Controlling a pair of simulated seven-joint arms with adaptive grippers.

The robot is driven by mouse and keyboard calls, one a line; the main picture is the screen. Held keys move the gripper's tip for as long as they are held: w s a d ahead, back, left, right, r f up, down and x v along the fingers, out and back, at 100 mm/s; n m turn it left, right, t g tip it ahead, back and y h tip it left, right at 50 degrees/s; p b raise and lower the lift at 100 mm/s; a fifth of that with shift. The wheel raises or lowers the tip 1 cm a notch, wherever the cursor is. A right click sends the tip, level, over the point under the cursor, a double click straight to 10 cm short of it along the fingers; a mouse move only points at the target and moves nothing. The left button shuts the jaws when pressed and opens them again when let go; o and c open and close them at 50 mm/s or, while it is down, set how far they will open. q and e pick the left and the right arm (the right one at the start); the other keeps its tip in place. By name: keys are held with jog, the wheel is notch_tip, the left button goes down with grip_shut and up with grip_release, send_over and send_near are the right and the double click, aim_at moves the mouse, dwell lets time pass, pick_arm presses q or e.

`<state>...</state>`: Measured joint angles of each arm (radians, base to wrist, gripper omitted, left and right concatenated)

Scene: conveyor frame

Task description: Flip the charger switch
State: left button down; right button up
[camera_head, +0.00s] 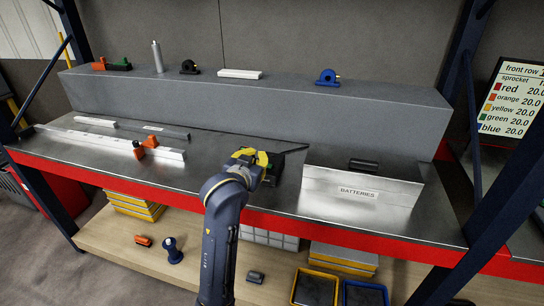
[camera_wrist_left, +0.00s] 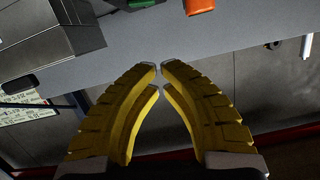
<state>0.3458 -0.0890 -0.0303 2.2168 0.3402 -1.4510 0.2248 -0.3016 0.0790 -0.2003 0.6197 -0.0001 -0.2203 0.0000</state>
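A dark, boxy device (camera_head: 289,168), which looks like the charger, sits on the metal bench left of the batteries box, partly hidden behind my left gripper. I cannot make out its switch in the head view. My left gripper (camera_head: 256,155) is over the bench beside this device. In the left wrist view, its yellow fingers (camera_wrist_left: 160,69) come together at the tips with nothing visible between them. Beyond the tips, a green part (camera_wrist_left: 143,3) and an orange part (camera_wrist_left: 199,6) show at the top edge; I cannot tell what they belong to. My right gripper is out of view.
A long grey ledge (camera_head: 250,101) behind carries small parts. Rails with orange blocks (camera_head: 149,141) lie at left. Bare bench (camera_head: 200,175) shows left of my arm.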

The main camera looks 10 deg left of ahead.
pick_arm(q)
jog(key=shift+d+r, duration=0.2)
jog(key=shift+w, duration=0.1)
jog(key=x, duration=1)
jog(key=shift+f, duration=0.15)
jog(key=shift+a+f, duration=0.1)
jog(key=shift+f, duration=0.6)
jog(key=shift+a+f, duration=0.15)
jog(key=shift+f, duration=0.45)
jog(key=shift+a+f, duration=0.15)
jog(key=shift+f, duration=0.5)
